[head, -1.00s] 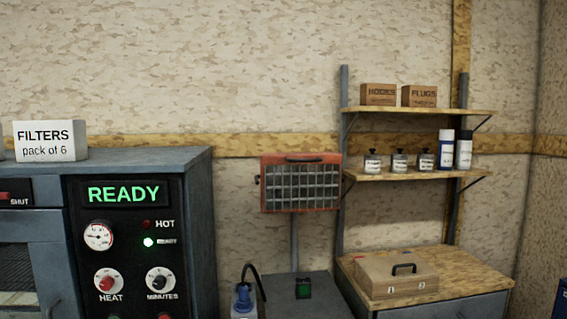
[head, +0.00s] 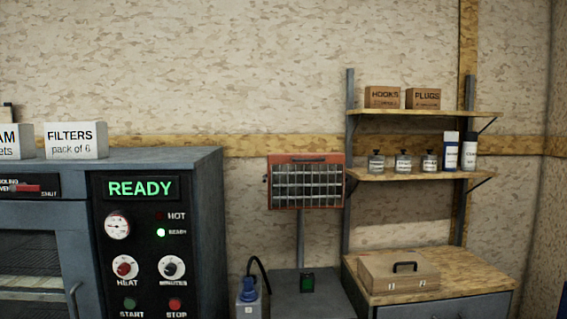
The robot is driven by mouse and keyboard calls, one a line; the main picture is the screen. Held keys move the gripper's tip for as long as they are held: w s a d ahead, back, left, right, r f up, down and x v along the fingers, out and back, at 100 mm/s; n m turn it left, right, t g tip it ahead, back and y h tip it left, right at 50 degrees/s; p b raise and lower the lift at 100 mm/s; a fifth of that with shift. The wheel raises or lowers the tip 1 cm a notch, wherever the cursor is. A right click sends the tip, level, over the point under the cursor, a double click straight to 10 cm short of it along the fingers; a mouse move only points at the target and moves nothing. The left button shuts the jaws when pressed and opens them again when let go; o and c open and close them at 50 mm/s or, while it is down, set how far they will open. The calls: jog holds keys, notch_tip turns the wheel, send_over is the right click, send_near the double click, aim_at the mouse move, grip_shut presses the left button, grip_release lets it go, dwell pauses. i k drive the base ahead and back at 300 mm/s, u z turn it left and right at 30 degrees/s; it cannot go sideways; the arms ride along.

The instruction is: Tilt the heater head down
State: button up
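A dark block with a green face (head: 307,282) is on the stand. My gripper is not in view.
A grey oven (head: 160,170) with a lit READY panel stands left, with filter boxes (head: 76,140) on top. A blue-topped bottle or pump (head: 248,291) is beside it. Right are shelves (head: 425,114) and a bench with a tan case (head: 399,273).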

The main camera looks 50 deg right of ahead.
aim_at(296, 180)
jog(key=u, duration=0.55)
jog(key=k, duration=1.45)
jog(key=z, duration=0.75)
jog(key=i, duration=1.05)
jog(key=u, duration=0.1)
